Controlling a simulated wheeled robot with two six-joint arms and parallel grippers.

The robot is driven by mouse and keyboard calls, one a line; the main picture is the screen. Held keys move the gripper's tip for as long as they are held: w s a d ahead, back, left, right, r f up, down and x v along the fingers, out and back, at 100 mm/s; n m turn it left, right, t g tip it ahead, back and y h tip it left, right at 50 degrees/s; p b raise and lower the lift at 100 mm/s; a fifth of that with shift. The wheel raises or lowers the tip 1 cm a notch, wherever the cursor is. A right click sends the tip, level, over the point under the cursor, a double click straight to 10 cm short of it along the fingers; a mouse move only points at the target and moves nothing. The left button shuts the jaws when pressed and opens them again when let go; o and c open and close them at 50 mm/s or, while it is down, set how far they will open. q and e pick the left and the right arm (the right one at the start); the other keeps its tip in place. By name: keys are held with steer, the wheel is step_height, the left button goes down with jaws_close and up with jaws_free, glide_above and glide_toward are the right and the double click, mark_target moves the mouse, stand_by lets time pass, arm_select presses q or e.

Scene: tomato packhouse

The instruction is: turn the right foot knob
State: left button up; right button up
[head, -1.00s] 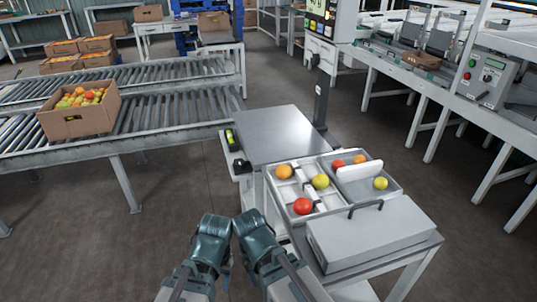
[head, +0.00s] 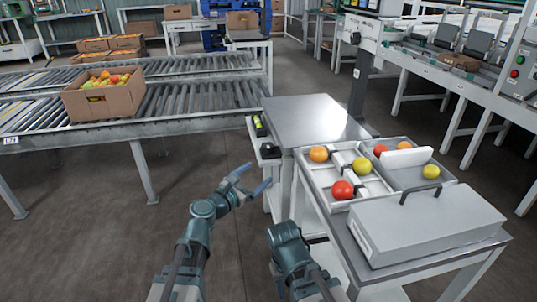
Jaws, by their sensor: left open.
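I cannot tell whether this dark knob is the right foot knob; no other knob shows clearly. My left gripper (head: 257,176) is open and empty, its blue fingers pointing up and right, just below and left of the dark knob and apart from it. My right arm is folded at the lower middle, and its gripper fingers are hidden.
A divided tray (head: 398,204) with several tomatoes sits right of the scale, with a grey lidded box (head: 425,225) in front. A roller conveyor (head: 190,105) carrying a cardboard crate (head: 105,100) lies to the left. The floor left of the bench is clear.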

mark_target(264, 151)
arm_select(q)
steer(key=w+d+n, duration=0.1)
steer(key=w, duration=0.3)
steer(key=w+d+r+n+t, duration=0.1)
steer(key=w, duration=0.4)
steer(key=w+d+n+y, duration=0.1)
steer(key=w+d+n, duration=0.1)
steer(key=w, duration=0.2)
steer(key=shift+w+r+t, duration=0.15)
steer(key=shift+w+t, duration=0.25)
steer(key=c, duration=1.4)
